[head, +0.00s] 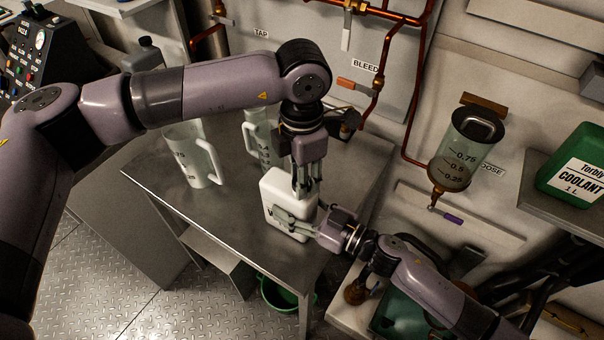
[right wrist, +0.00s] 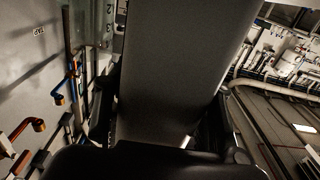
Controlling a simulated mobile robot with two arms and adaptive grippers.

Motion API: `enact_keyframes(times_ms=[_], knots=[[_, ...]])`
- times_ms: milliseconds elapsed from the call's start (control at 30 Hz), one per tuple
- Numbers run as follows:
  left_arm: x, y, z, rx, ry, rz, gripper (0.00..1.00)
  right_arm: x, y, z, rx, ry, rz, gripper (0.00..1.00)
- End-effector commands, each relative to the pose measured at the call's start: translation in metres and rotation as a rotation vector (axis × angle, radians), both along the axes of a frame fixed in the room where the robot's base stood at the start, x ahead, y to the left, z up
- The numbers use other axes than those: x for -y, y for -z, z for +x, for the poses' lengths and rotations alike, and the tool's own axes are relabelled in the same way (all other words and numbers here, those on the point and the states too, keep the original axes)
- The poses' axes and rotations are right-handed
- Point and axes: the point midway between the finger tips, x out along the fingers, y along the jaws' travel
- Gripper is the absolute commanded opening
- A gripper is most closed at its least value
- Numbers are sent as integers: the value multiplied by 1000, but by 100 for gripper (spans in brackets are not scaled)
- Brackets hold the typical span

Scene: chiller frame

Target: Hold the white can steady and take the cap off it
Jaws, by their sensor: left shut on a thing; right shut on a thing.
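The white can (head: 275,186) stands upright near the right end of the metal table. My left gripper (head: 304,192) points down at the can's top and is shut on the cap, which its fingers hide. My right gripper (head: 280,222) comes in from the right, low on the can, and is shut around its body. In the right wrist view, the can's broad shaded side (right wrist: 175,70) fills the middle between the dark fingers.
The metal table (head: 215,222) also carries a clear jug (head: 190,158) and a second jug (head: 256,138) behind the can. A dosing cylinder (head: 466,140) hangs on the wall at right. A green coolant container (head: 578,165) stands on a shelf. A green bucket (head: 277,295) is below the table.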

Motion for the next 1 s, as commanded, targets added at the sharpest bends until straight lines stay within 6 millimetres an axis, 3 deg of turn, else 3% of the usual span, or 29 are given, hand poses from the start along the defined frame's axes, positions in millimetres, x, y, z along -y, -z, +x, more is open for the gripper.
enact_keyframes(times_ms=[700, 900, 1000], knots=[[0, -1, 1, 1, -1417, 1, 0, 1, 0, 1, -1, 2, -1, 0], [0, -1, 1, 2, -1692, 0, 0, 1, 0, 1, -1, 2, -1, 0], [0, -1, 1, 2, -1726, -1, 0, 1, 0, 1, -1, 2, -1, 0]])
